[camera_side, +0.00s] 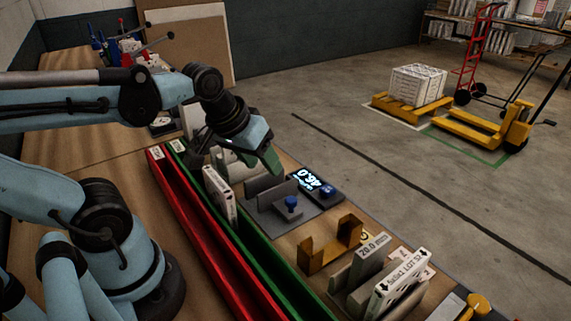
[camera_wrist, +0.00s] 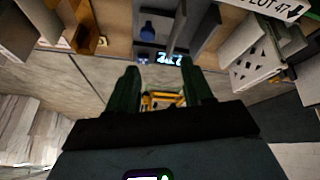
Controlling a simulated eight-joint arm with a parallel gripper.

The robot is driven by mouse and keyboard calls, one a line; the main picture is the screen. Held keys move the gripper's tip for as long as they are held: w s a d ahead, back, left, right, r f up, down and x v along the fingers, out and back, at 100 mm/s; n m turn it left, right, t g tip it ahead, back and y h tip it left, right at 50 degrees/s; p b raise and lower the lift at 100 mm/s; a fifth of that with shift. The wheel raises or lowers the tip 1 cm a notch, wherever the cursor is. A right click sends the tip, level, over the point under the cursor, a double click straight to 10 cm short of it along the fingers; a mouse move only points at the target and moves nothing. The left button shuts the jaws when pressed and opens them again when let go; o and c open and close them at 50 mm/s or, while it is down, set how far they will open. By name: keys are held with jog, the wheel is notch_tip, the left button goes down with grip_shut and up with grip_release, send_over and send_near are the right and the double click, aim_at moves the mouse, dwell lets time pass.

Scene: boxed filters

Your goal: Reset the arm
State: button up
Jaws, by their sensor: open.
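My gripper (camera_side: 268,158) hangs at the end of my light blue arm, above the far part of the bench near the grey fixture. In the wrist view its two green fingers (camera_wrist: 162,88) stand apart with nothing held between them; a yellow shape shows beyond the gap. A white boxed filter (camera_side: 220,194) stands upright beside the green channel. Another white box with printed lettering (camera_side: 392,287) stands tilted in the grey holder at the front right. A white box marked LOT 47 (camera_wrist: 272,10) shows at the top right of the wrist view.
A red channel (camera_side: 205,240) and a green channel (camera_side: 240,250) run along the bench. Near them are a grey fixture with a blue knob (camera_side: 291,203), a lit display (camera_side: 310,180), a yellow bracket (camera_side: 330,245) and a 20.0 mm block (camera_side: 372,247).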

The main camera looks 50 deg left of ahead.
jog(key=d+m, duration=0.1)
jog(key=w+m+t, duration=0.1)
jog(key=d+m, duration=0.1)
jog(key=m, duration=0.1)
jog(key=shift+w+d+f+t, duration=0.15)
jog(key=shift+d+f+t, duration=0.1)
jog(key=shift+d+t, duration=0.15)
jog(key=shift+a, duration=0.1)
dwell(0.8)
